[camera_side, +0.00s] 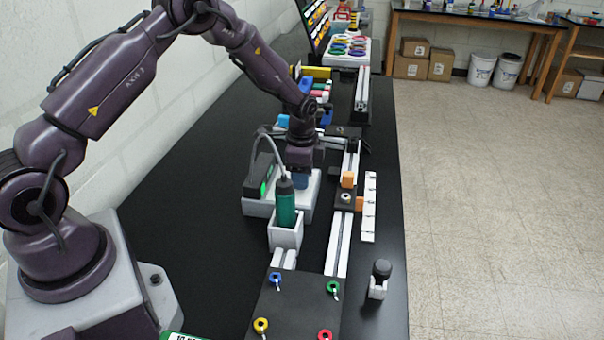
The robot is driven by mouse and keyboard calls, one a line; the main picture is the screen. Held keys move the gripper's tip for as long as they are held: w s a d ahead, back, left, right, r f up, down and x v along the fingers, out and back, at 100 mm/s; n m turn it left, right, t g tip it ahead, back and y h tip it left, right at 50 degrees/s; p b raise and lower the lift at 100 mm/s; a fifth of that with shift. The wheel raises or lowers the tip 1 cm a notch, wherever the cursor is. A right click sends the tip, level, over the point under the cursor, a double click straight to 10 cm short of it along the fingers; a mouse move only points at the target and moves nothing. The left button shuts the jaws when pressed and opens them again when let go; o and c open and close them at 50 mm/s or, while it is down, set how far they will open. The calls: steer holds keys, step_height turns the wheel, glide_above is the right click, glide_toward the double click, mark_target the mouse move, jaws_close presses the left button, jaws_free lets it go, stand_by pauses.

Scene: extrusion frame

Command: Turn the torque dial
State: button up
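A pale grey unit (257,208) stands in the middle of the black table, with a black box (258,172) with a green light on its left part. My gripper (300,176) points down over the right part of this unit. A small blue part (300,182) shows directly under my gripper; I cannot tell whether it is the torque dial or whether the fingers touch it. The fingers are too small and dark to tell open from shut. No dial is clearly visible elsewhere.
A green cabled screwdriver (286,203) stands in a white holder (286,236) just in front of the unit. An aluminium rail (340,245) with an orange block (347,179) runs along the right. A black plate with coloured rings (295,310) lies in front.

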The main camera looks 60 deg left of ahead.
steer(key=c, duration=0.5)
steer(key=shift+n, duration=0.3)
steer(key=n, duration=0.9)
steer(key=shift+a+n, duration=0.1)
steer(key=shift+n, duration=2)
steer(key=shift+r, duration=0.1)
steer(key=o, duration=0.9)
